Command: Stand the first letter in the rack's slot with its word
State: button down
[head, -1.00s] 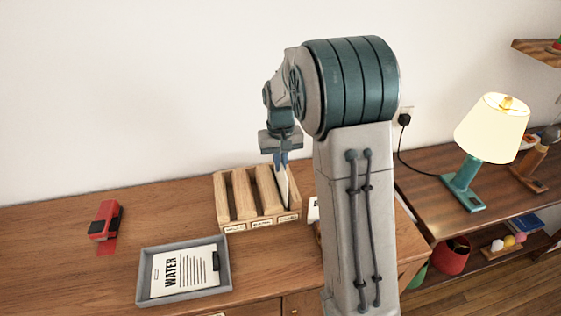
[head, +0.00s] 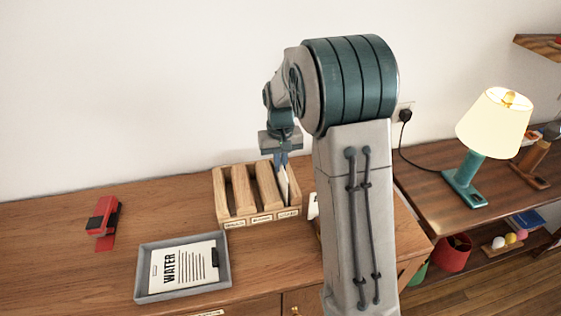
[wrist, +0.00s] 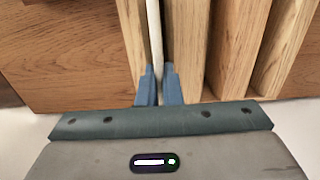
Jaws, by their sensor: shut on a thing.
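My gripper (head: 281,160) is shut on a white letter (head: 283,182) above the wooden rack (head: 237,219). The letter is upright, with its lower part inside the rack's rightmost slot in the head view. In the wrist view, the blue fingers (wrist: 159,92) pinch the thin letter (wrist: 154,35) between two wooden dividers of the rack (wrist: 188,45). The letter's printed word is hidden. The rack's front carries small word labels (head: 262,218), too small to read surely. Another letter (head: 187,267), printed WATER, lies flat in a grey tray.
The grey tray (head: 225,286) stands in front left of the rack on the wooden desk (head: 60,255). A red stapler-like object (head: 103,220) lies at the left. A lit lamp (head: 493,125) stands on a lower table at right. The desk between stapler and rack is clear.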

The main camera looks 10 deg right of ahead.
jog(key=shift+f+b, duration=0.4)
jog(key=shift+f, duration=0.3)
jog(key=shift+f, duration=0.1)
jog(key=c, duration=1.5)
grip_release()
jog(key=shift+r+p, duration=3.2)
jog(key=shift+r, duration=1.35)
